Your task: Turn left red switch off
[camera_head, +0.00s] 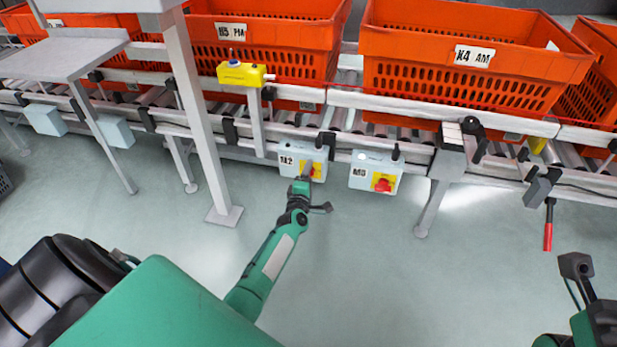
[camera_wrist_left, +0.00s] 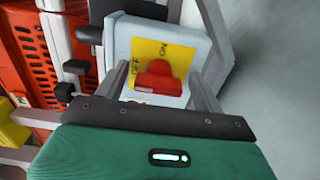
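The left switch box (camera_head: 290,157), marked M2, is pale blue-grey and hangs on the conveyor's lower rail. Its red switch (camera_wrist_left: 158,79) sits on a yellow plate (camera_wrist_left: 140,50) lettered OFF and ON in the left wrist view. I cannot tell clearly which label the knob points at. My left gripper (camera_head: 304,181) is right in front of this box and hides part of the knob in the head view. In the wrist view its fingers (camera_wrist_left: 161,92) are apart, one on each side of the red knob, with a gap at the right finger. My right gripper (camera_head: 576,266) is at the lower right, far from the boxes.
A second box (camera_head: 366,182), marked M3, with a red knob (camera_head: 382,185) hangs just to the right. Orange totes (camera_head: 470,60) stand on the conveyor above. A yellow box (camera_head: 241,74) sits on the rail. A grey post (camera_head: 205,120) stands left of my left arm. The floor is clear.

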